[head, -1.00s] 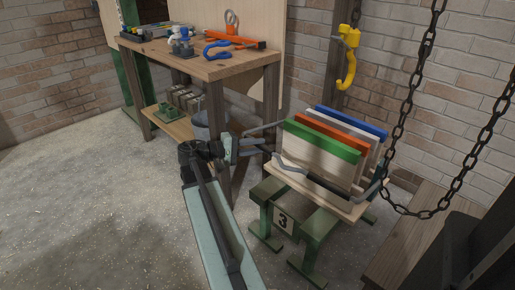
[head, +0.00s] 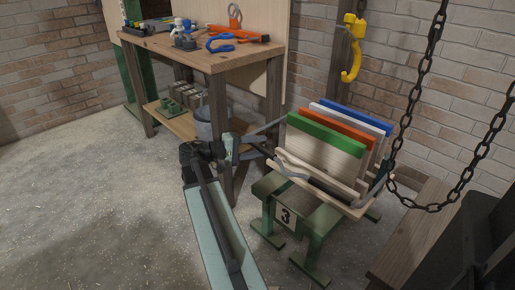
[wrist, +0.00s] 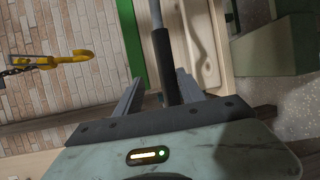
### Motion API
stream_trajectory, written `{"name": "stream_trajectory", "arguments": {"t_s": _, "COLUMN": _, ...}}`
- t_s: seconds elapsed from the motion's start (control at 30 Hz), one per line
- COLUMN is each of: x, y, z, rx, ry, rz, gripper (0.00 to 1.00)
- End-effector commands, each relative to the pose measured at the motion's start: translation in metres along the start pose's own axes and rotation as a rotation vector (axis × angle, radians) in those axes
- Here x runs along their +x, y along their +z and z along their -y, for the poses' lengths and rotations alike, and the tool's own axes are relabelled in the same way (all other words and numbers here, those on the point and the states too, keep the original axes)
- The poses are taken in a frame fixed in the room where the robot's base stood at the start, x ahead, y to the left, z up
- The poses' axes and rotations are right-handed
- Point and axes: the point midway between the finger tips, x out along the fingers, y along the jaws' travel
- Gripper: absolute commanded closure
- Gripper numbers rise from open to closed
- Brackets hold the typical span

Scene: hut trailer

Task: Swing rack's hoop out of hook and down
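The rack (head: 309,161) is a light wooden stand with coloured boards on a green trestle, right of centre in the head view. Its grey hoop with a black grip (head: 322,188) lies low along the rack's front. In the wrist view, the black grip (wrist: 163,55) runs between my two fingers, with a gap visible at the sides. My gripper (head: 264,150) is open at the rack's left front. The yellow hook (head: 351,62) hangs empty on the post, clear of the hoop; it also shows in the wrist view (wrist: 70,60). Exact finger contact is hard to tell.
A wooden workbench (head: 190,57) with tools stands at the back left, close behind my gripper. A dark chain (head: 422,75) hangs at the right, near the rack. A wooden bench (head: 415,232) is at the lower right. The concrete floor at left is clear.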

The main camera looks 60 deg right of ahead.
Motion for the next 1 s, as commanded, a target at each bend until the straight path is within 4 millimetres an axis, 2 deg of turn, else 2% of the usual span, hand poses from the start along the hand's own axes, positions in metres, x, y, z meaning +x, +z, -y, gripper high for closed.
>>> {"name": "stream_trajectory", "arguments": {"t_s": 0.27, "x": -0.004, "y": 0.001, "z": -0.001, "rx": 0.001, "ry": 0.001, "rz": 0.003, "gripper": 0.56}}
{"name": "stream_trajectory", "arguments": {"t_s": 0.53, "x": -0.055, "y": -0.001, "z": -0.001, "rx": 0.0, "ry": 0.001, "rz": -0.001, "gripper": 0.56}}
{"name": "stream_trajectory", "arguments": {"t_s": 0.7, "x": -0.075, "y": -0.002, "z": -0.001, "rx": 0.0, "ry": 0.0, "rz": 0.0, "gripper": 0.56}}
{"name": "stream_trajectory", "arguments": {"t_s": 1.0, "x": -0.078, "y": -0.001, "z": 0.0, "rx": 0.0, "ry": 0.0, "rz": 0.004, "gripper": 0.56}}
